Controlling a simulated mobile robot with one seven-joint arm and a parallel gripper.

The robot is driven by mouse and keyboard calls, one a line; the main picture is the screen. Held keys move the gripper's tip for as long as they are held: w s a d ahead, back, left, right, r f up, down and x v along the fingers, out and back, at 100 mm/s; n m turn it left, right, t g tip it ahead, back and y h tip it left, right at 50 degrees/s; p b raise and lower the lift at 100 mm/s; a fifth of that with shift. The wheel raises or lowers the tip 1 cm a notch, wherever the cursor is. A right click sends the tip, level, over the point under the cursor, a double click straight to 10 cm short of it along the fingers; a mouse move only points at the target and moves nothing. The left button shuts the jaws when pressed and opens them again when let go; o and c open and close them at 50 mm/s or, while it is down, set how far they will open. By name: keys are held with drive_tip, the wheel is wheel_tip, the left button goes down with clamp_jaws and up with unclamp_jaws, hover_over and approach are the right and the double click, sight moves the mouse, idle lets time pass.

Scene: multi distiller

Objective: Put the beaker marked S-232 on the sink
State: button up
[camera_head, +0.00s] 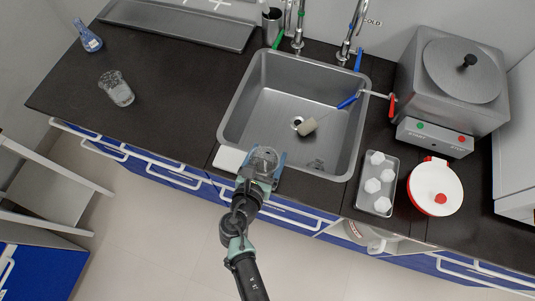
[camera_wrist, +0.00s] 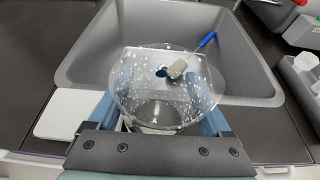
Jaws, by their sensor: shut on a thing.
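My gripper (camera_head: 262,170) is shut on a clear glass beaker (camera_head: 265,158) at the front edge of the sink (camera_head: 340,125). In the wrist view the beaker (camera_wrist: 165,95) stands between the blue fingers of my gripper (camera_wrist: 163,118), its open rim facing the camera. The steel sink (camera_wrist: 85,60) lies beyond it, and its drain shows through the glass. No marking can be read on the beaker. A second glass beaker (camera_head: 116,90) with pale speckles stands on the dark counter to the left; its marking cannot be read either.
A brush (camera_head: 320,118) with a blue handle lies in the sink. Taps (camera_head: 349,40) stand behind it. A white slab (camera_head: 229,159) lies at the sink's front left. A tray of white pieces (camera_head: 376,184), a white round device (camera_head: 434,187) and a steel bath (camera_head: 455,85) are right.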

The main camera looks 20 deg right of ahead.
drive_tip(key=shift+f, duration=0.15)
drive_tip(key=o, duration=1.4)
drive_tip(key=shift+c, duration=0.2)
drive_tip(key=v, duration=1.2)
drive_tip(key=w+a+r+m+t+y, duration=0.1)
drive_tip(key=w+r+m+t, duration=0.1)
drive_tip(key=w+r+m, duration=0.65)
drive_tip(key=w+r+m+t+y, duration=0.1)
drive_tip(key=w+r+m, duration=0.2)
drive_tip(key=w+r, duration=0.55)
wheel_tip(320, 180, up, 18)
drive_tip(key=w+m+t+y, duration=0.1)
drive_tip(key=m+t, duration=0.2)
drive_tip(key=m, duration=0.4)
drive_tip(key=s+r+m+t+y, duration=0.1)
drive_tip(key=s+r+m+t, duration=0.2)
drive_tip(key=r, duration=0.8)
drive_tip(key=s+r+m+t+y, duration=0.2)
drive_tip(key=s+r+m+t, duration=0.1)
drive_tip(key=r, duration=0.8)
drive_tip(key=s+a+r+m+t+y, duration=0.1)
drive_tip(key=s+r+m+t, duration=0.3)
drive_tip(key=r, duration=0.7)
drive_tip(key=s, duration=0.2)
drive_tip(key=shift+s+m, duration=0.35)
drive_tip(key=shift+s, duration=0.05)
drive_tip(key=shift+f, duration=0.1)
